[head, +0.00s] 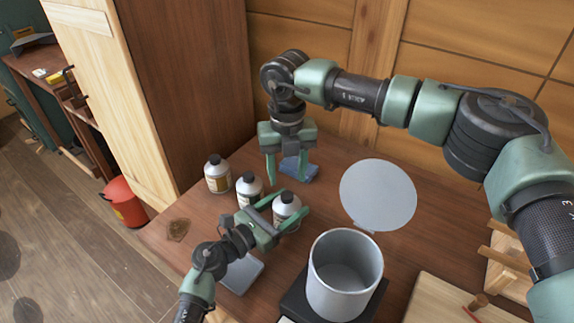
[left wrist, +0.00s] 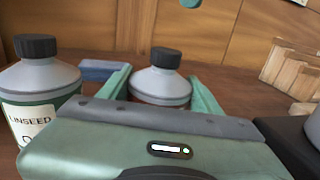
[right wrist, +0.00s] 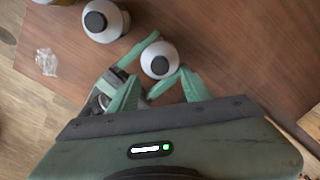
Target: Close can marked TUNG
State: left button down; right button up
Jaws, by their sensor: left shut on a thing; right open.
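Three grey-topped bottles with black caps stand in a row on the brown bench. The right one (head: 287,210) is between the fingers of my left gripper (head: 289,208), which is shut on it. It stands upright with its cap on top, also in the left wrist view (left wrist: 162,90); its label is hidden. The middle bottle (head: 249,190) reads "LINSEED" in the left wrist view (left wrist: 30,120). The left bottle (head: 217,175) has a label too small to read. I can read TUNG nowhere. My right gripper (head: 286,168) is open and empty, pointing down, above and behind the bottles.
A grey open pot (head: 345,275) stands on a black base at the front right. A pale round disc (head: 378,195) is behind it. A tall cabinet side (head: 195,80) bounds the back left.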

aim_at(287, 195)
notch_tip(287, 195, down, 6)
dwell(0.4)
grip_shut()
jog(key=shift+m, duration=0.7)
jog(key=shift+o, duration=0.6)
grip_release()
